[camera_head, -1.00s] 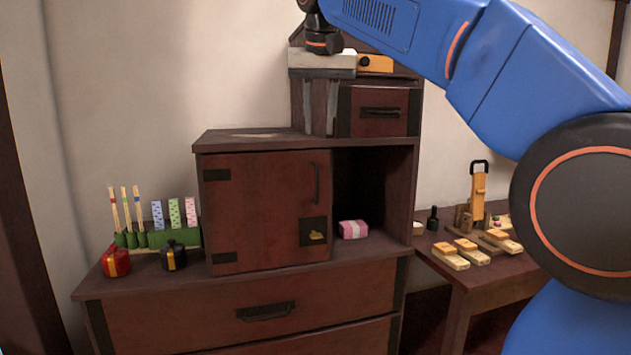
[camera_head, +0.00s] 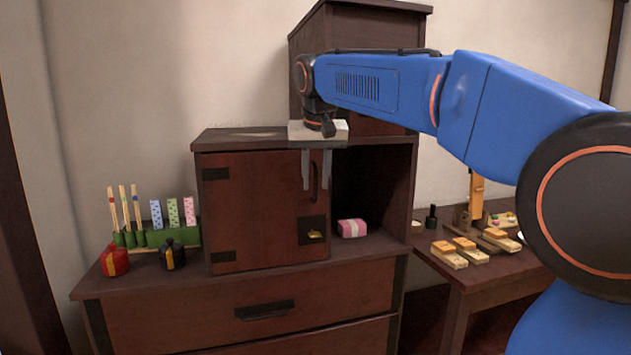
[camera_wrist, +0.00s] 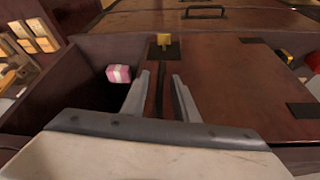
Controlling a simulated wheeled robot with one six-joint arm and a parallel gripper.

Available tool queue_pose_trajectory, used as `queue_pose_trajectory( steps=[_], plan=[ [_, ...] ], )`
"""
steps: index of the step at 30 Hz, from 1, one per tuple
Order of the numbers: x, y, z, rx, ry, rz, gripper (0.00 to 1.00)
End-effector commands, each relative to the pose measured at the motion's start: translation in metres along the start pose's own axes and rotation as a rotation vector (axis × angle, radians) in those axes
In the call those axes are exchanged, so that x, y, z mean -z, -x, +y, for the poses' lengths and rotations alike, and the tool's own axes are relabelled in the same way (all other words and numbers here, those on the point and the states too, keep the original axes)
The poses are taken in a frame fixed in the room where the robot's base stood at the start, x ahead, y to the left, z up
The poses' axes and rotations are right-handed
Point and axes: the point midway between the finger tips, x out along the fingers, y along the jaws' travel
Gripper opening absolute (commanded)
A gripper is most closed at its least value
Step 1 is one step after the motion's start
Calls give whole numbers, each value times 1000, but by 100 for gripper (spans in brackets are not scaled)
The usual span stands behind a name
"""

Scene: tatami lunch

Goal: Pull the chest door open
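The chest door (camera_head: 255,210) is a dark red-brown panel with black corner plates, closed flush on the left of the chest. Its dark vertical handle (camera_head: 315,182) is at its right edge, above a black plate with a brass piece (camera_head: 314,235). My gripper (camera_head: 316,186) points down in front of the handle, its two grey fingers apart. In the wrist view, my gripper (camera_wrist: 161,80) has a finger on each side of the dark handle (camera_wrist: 158,98). Whether the fingers touch the handle cannot be told. The door (camera_wrist: 235,85) also shows there.
Right of the door is an open compartment with a pink wrapped bundle (camera_head: 352,228). Left on the chest top stand a red jar (camera_head: 115,261), a black jar (camera_head: 173,254) and a green rack (camera_head: 170,236). A side table (camera_head: 470,272) with wooden blocks stands right.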

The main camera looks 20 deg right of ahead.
Motion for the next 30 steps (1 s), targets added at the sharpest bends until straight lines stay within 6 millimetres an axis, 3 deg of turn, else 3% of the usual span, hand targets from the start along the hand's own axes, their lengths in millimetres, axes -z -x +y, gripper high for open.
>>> queue_pose_trajectory(
  steps=[12, 16, 30],
  plan=[
    [0, -8, 0, 0, 0, 1, 27],
    [0, -8, 0, 0, 0, 1, 0],
    [0, -7, 0, 0, 0, 1, 0]
  ],
)
